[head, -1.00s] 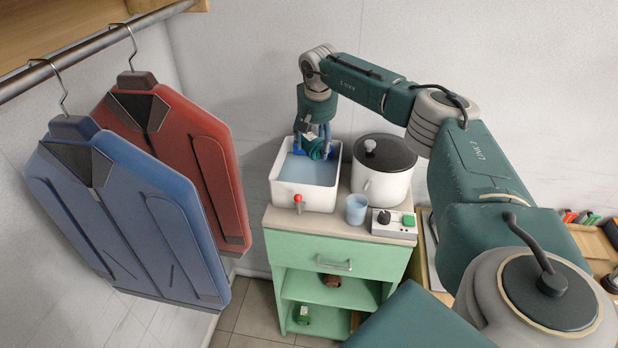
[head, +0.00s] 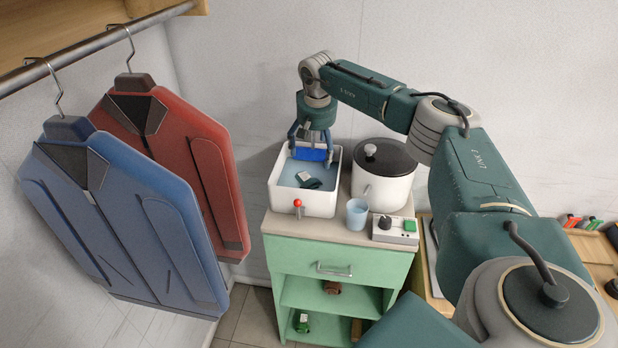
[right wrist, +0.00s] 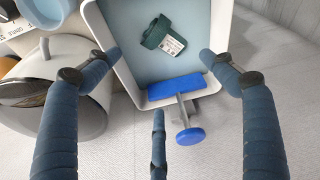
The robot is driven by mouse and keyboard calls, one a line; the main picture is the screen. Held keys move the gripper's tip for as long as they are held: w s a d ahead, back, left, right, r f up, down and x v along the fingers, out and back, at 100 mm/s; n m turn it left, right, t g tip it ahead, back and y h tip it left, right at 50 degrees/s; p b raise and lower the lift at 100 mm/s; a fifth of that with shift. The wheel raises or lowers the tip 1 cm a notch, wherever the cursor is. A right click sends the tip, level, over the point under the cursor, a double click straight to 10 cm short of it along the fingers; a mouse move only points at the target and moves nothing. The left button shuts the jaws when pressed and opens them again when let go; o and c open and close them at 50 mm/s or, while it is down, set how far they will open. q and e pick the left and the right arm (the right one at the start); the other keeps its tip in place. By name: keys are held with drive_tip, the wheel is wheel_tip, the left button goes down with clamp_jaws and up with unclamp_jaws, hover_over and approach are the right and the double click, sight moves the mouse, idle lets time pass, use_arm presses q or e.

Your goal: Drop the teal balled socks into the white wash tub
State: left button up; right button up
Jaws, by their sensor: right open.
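The teal balled socks (head: 309,180) lie in the pale blue water of the white wash tub (head: 303,205), with a pale label showing on top. In the right wrist view the socks (right wrist: 160,34) sit inside the tub, apart from the fingers. My right gripper (head: 311,157) is open and empty over the far part of the tub. In the right wrist view its fingers (right wrist: 160,58) are spread wide. How deep the socks sit in the water is hard to tell. My left gripper is not in view.
A blue bar (right wrist: 177,88) with a round knob sits at the tub's far rim. A lidded white pot (head: 383,187), a blue cup (head: 357,214) and a control box (head: 394,231) stand close on the green cabinet (head: 315,255). Jackets (head: 125,230) hang at the left.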

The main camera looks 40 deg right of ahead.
drive_tip(key=v, duration=1.1)
